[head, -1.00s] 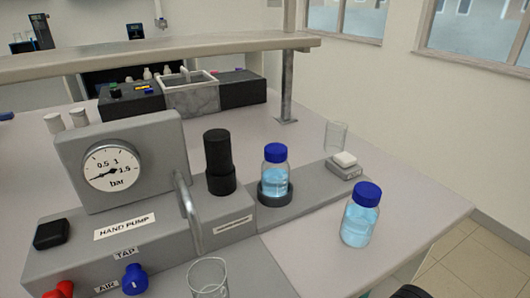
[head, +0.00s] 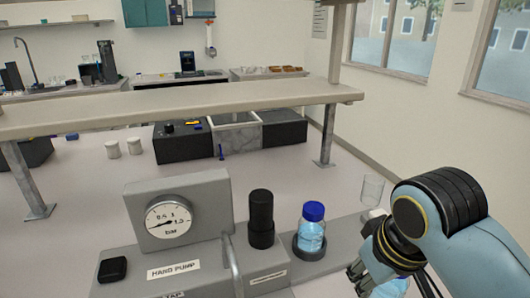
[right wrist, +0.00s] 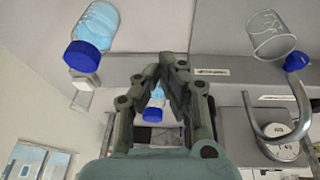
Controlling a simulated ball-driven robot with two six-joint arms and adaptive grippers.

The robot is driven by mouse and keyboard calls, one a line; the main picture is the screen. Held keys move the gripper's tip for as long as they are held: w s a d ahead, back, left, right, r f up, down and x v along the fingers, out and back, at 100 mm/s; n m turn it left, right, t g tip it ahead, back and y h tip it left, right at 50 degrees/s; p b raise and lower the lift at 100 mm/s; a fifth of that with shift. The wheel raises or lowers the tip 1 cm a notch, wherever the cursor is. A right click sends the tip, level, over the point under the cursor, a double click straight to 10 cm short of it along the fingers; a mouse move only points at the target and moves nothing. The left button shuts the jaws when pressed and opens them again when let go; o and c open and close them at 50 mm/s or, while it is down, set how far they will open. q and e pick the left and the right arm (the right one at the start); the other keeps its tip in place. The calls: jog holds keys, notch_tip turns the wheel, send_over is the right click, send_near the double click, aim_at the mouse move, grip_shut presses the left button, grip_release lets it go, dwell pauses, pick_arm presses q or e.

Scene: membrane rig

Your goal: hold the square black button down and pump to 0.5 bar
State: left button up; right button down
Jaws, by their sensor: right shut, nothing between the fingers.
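The square black button (head: 112,269) sits on the left of the grey hand pump block (head: 135,288), with nothing on it. The round bar gauge (head: 168,219) stands behind it; its needle points to the lower left, below the 0.5 mark. The gauge housing also shows in the right wrist view (right wrist: 284,135). My right gripper (head: 357,277) is at the lower right, far from the button, beside the bottle holder. In the right wrist view its fingertips (right wrist: 172,63) are together and empty. My left gripper is not in view.
A blue-capped bottle (head: 311,232) stands in a black holder, right of a black cylinder (head: 261,218). Another bottle (right wrist: 94,32), a beaker (right wrist: 272,34) and a bent metal tube (right wrist: 272,132) show in the right wrist view. A shelf (head: 180,104) spans the bench behind.

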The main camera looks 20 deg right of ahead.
jog(key=w+a+r, duration=0.1)
jog(key=w+a, duration=0.1)
jog(key=w, duration=0.5)
notch_tip(320, 180, up, 13)
jog(key=y, duration=0.1)
send_over(262, 191)
jog(key=shift+f, duration=3.55)
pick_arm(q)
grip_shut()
